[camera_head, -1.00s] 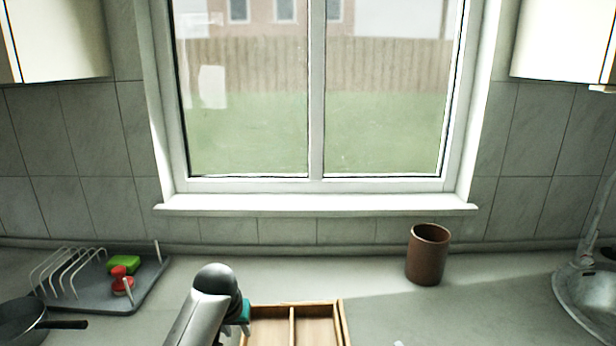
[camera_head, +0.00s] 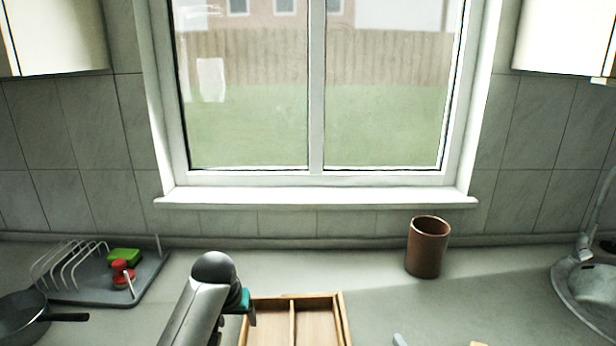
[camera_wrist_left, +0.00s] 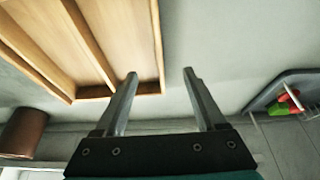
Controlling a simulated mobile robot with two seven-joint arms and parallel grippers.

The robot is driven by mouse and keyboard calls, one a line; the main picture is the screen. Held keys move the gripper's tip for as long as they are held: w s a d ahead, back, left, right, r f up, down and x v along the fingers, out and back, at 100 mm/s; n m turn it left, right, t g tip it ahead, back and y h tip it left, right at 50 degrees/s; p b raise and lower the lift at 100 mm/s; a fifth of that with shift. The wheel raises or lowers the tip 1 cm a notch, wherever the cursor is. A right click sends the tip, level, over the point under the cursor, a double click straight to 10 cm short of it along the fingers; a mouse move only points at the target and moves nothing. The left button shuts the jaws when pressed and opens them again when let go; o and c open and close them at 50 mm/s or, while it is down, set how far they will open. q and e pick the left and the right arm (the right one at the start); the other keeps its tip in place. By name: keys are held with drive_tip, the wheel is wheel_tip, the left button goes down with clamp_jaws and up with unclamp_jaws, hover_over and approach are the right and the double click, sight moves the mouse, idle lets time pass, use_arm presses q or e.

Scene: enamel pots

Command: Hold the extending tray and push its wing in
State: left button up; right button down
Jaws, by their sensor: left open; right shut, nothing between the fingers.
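The wooden extending tray (camera_head: 293,298) stands on the counter at the bottom middle of the head view, its front cut off. A divider splits the visible part, and two close rails run along its right side. My left gripper (camera_wrist_left: 160,74) is open at the tray's left edge. In the left wrist view the tray's side wall (camera_wrist_left: 158,50) lies between the two fingertips in the picture, one over the tray's inside and one over the counter. I cannot tell whether the fingers reach down around the wall. My right gripper is not in view.
A brown cup (camera_head: 427,248) stands right of the tray. A dish rack (camera_head: 110,280) with a green sponge and red item, and a dark pan (camera_head: 20,318), are at the left. A sink (camera_head: 590,290) is at the right. Small grey (camera_head: 399,340) and yellowish pieces show at the bottom edge.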

use_arm(q)
drive_tip(key=w+r+p+v, duration=0.1)
drive_tip(key=w+p+v, duration=0.1)
drive_tip(key=p+v, duration=0.7)
drive_tip(key=v, duration=0.7)
idle(0.3)
